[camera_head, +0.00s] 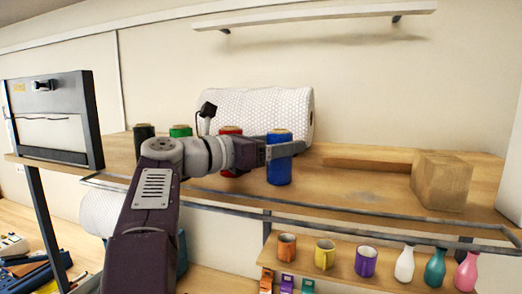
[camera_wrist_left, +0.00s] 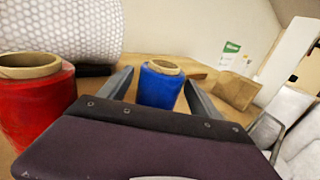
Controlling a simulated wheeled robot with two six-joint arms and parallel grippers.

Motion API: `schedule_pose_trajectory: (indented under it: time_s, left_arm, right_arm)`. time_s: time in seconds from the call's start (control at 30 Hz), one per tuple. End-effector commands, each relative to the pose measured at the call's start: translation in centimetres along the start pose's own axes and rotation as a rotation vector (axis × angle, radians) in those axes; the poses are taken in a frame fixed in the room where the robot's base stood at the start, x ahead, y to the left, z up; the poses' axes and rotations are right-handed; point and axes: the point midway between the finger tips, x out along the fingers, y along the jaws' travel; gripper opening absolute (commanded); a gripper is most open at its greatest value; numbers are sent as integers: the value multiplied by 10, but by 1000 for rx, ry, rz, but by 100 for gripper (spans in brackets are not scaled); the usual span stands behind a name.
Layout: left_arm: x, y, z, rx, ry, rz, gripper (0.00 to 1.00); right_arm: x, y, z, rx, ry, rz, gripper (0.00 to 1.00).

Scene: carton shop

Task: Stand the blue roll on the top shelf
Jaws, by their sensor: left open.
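The blue roll (camera_head: 279,170) stands upright on the wooden shelf in the head view. In the left wrist view the blue roll (camera_wrist_left: 160,86) stands between the two fingers. My left gripper (camera_head: 284,150) is open with its fingers on either side of the roll's upper part; whether they touch it I cannot tell. The gripper also shows in the left wrist view (camera_wrist_left: 160,92). The wooden shelf (camera_head: 360,185) is the highest board carrying goods; a bare white wall shelf (camera_head: 320,17) hangs above it. My right gripper is not in view.
A red roll (camera_head: 230,146), green roll (camera_head: 181,131) and black roll (camera_head: 144,138) stand left of the blue one. A large bubble-wrap roll (camera_head: 262,106) lies behind. A carton (camera_head: 441,181) stands at the right. Mugs and vases sit on the lower shelf (camera_head: 345,274).

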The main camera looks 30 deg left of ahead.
Motion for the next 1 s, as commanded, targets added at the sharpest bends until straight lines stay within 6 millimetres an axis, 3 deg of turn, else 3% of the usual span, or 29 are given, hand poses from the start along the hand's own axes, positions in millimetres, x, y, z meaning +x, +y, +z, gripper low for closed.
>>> schedule_pose_trajectory:
  time_s: [0.2, 0.4, 0.57, 1.0]
  left_arm:
    - [-51, 2, -3, 2, -1, 8, 73]
    - [-85, 1, -1, 1, -1, 5, 73]
    - [-94, 0, -1, 2, 0, 1, 73]
    - [-94, 0, 0, 1, 0, 0, 73]
  right_arm:
    - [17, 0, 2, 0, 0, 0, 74]
    - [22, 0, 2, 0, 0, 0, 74]
    - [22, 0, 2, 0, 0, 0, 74]
    - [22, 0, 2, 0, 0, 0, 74]
